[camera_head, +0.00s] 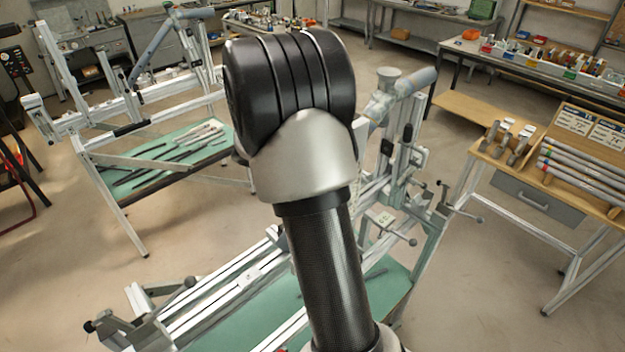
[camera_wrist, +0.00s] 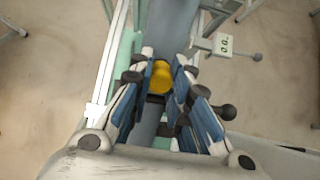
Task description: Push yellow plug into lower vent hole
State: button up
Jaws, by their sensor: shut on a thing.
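The yellow plug (camera_wrist: 160,77) shows in the wrist view between the blue-padded fingers of my gripper (camera_wrist: 163,68). My gripper is shut on it. A grey-blue frame tube (camera_wrist: 168,22) runs below and beyond the plug; I cannot tell whether the plug touches it. No vent hole can be made out in either view; the fingers and plug cover part of the tube. In the head view my own arm covers the middle, and the gripper and plug are hidden.
The jig's aluminium rail (camera_wrist: 108,70) runs left of the fingers. A bracket with a small label (camera_wrist: 223,44) and a rod stands to the right.

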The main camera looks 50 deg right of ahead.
jog(key=shift+d+f, duration=0.2)
jog(key=shift+f, duration=0.05)
jog(key=o, duration=0.8)
jog(key=shift+o, duration=0.2)
jog(key=shift+r, duration=0.1)
jog(key=v, duration=1.2)
